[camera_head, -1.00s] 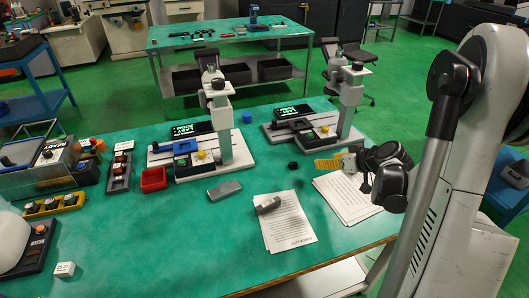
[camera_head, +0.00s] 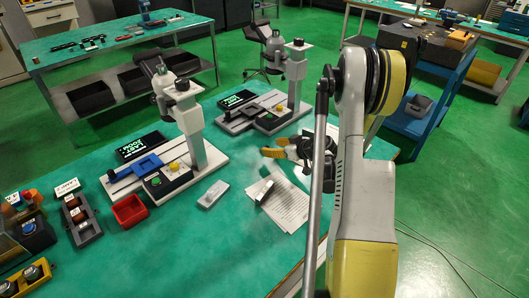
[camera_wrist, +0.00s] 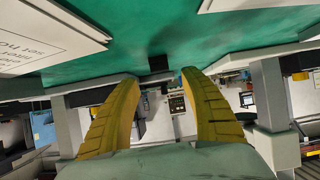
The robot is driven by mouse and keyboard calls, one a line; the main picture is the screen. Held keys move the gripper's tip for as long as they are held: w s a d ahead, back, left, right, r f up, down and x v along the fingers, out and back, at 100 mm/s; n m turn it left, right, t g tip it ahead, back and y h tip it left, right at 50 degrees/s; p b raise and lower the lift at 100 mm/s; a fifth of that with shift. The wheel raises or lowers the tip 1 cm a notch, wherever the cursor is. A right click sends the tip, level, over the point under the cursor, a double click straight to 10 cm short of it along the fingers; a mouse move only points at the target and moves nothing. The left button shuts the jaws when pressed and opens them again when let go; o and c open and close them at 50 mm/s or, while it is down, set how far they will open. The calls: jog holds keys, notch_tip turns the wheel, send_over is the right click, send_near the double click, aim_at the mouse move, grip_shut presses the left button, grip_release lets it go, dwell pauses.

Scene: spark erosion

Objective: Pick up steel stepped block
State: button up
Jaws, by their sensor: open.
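Two grey metal blocks lie on the green table in the head view. One grey block (camera_head: 213,194) lies on the bare top in front of the left stand. The other grey block (camera_head: 264,190) sits on a printed sheet and looks uneven in outline. I cannot tell for certain which is the stepped one. My gripper (camera_head: 266,152) is above the table behind the sheet, its yellow fingers pointing left. In the wrist view my gripper (camera_wrist: 160,77) is open with nothing between the fingers. Neither grey block is recognisable in that view.
Paper sheets (camera_head: 290,207) lie at the table's right front. A red bin (camera_head: 130,210) stands left of the nearer block. Two measuring stands (camera_head: 193,130) (camera_head: 294,75) rise behind. A small black object (camera_wrist: 159,62) is ahead of the fingers in the wrist view.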

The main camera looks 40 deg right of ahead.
jog(key=b+x, duration=0.1)
jog(key=x, duration=0.1)
jog(key=b+x, duration=0.1)
jog(key=x, duration=0.1)
jog(key=shift+f, duration=0.5)
jog(key=shift+w+a+b, duration=0.1)
jog(key=shift+w+b, duration=0.2)
jog(key=shift+w, duration=0.05)
grip_shut()
